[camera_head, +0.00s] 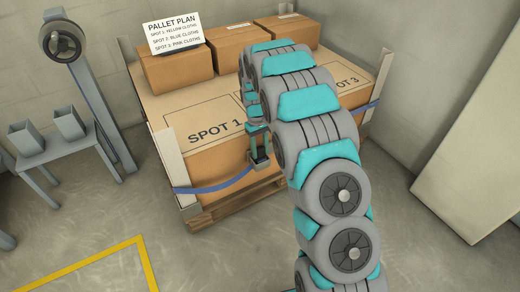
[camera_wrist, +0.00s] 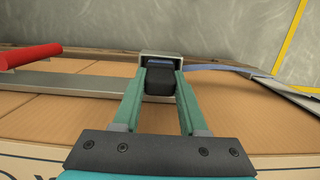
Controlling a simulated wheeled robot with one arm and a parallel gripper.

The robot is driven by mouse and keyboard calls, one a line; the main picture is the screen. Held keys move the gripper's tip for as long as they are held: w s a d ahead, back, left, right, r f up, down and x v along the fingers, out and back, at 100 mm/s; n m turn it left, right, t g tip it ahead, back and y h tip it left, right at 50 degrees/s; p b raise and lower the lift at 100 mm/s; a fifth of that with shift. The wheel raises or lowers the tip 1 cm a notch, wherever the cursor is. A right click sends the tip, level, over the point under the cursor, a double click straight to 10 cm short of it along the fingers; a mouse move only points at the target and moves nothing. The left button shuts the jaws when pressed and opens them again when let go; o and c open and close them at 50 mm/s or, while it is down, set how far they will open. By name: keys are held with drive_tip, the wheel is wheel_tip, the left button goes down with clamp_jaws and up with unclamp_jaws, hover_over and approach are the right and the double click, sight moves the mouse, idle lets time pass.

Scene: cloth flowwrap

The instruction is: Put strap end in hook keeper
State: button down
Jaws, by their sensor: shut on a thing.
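My gripper (camera_head: 258,136) is at the near side of the loaded pallet, below the SPOT 1 label. In the wrist view my gripper (camera_wrist: 159,90) is shut on a black strap end (camera_wrist: 159,84), one teal finger on each side. A grey metal frame (camera_wrist: 146,55) sits around or just beyond the black piece; I cannot tell whether it is the hook keeper. The blue strap (camera_head: 215,187) runs from the left corner post to the fingertips. It also shows in the wrist view (camera_wrist: 220,68), leading right. The far side of the strap end is hidden.
A red bar (camera_wrist: 30,57) and a grey metal strip (camera_wrist: 75,82) lie left of the fingers. Cartons (camera_head: 237,47) stand on the big pallet box (camera_head: 205,163). A corner post (camera_head: 175,165) stands at left. Floor in front is clear.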

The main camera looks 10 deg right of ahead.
drive_tip(key=shift+f, duration=0.1)
drive_tip(key=shift+f, duration=0.35)
drive_tip(key=shift+f, duration=0.15)
drive_tip(key=shift+c, duration=2.2)
unclamp_jaws()
